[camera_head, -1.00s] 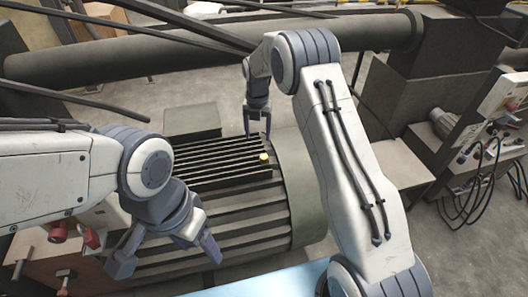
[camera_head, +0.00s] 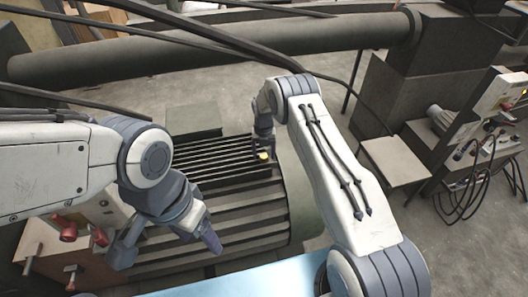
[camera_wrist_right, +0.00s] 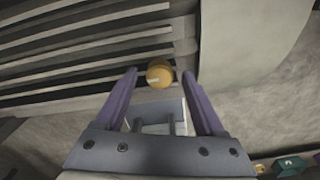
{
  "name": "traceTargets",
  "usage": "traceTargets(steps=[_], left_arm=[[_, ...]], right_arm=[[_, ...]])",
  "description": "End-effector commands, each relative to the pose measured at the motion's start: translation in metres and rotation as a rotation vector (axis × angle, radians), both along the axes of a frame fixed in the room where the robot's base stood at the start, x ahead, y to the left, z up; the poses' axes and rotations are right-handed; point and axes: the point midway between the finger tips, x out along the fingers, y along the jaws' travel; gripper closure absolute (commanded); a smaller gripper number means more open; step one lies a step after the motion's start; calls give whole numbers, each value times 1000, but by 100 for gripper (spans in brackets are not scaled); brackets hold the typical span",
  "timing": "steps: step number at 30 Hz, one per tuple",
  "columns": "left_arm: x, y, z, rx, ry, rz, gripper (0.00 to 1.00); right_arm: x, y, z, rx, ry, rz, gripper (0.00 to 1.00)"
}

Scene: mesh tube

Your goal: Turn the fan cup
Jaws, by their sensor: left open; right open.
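A small round yellow piece (camera_head: 263,155), possibly the fan cup, sits at the right end of the ribbed top of a large grey motor (camera_head: 240,232). My right gripper (camera_head: 264,147) is above this piece, fingers pointing down. In the right wrist view, the yellow piece (camera_wrist_right: 159,73) shows between the tips of the open purple fingers (camera_wrist_right: 160,74). I cannot tell whether they touch it. My left gripper (camera_head: 167,250) is open and empty over the motor's near left part. The motor's smooth rounded end (camera_head: 302,200) is partly hidden by my right arm.
A thick dark pipe (camera_head: 200,50) runs across the back. Red-handled valves (camera_head: 67,230) stand at the left. A panel with cables (camera_head: 490,130) and a small grey table (camera_head: 395,160) are at the right. A light blue surface (camera_head: 250,280) lies in front.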

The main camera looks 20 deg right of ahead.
Motion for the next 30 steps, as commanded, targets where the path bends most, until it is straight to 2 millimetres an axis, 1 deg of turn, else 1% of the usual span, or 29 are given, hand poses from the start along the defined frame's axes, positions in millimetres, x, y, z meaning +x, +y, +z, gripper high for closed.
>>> traceTargets(steps=[7, 8, 9, 11, 12, 13, 19, 23, 30], left_arm=[[0, 0, 0, 0, 0, 0, 32], [0, 0, 0, 0, 0, 0, 32], [0, 0, 0, 0, 0, 0, 32], [0, 0, 0, 0, 0, 0, 32], [0, 0, 0, 0, 0, 0, 32], [0, 0, 0, 0, 0, 0, 32], [0, 0, -2, 0, 0, 0, 32], [0, 0, -7, 0, 0, 1, 32], [0, 0, -26, 0, 0, 4, 32]], right_arm=[[0, 0, -1, 0, -1, 0, 29], [0, 0, -1, 0, -1, 0, 40], [0, 0, -1, 0, -1, 0, 56], [0, 0, -1, 0, -1, 0, 79], [0, 0, -1, 0, -1, 0, 94], [0, 0, -1, 0, -1, 0, 100], [0, 0, -1, 0, -1, -8, 100], [0, 0, -2, 0, 0, -35, 100], [1, 0, -5, 0, -2, -169, 100]])
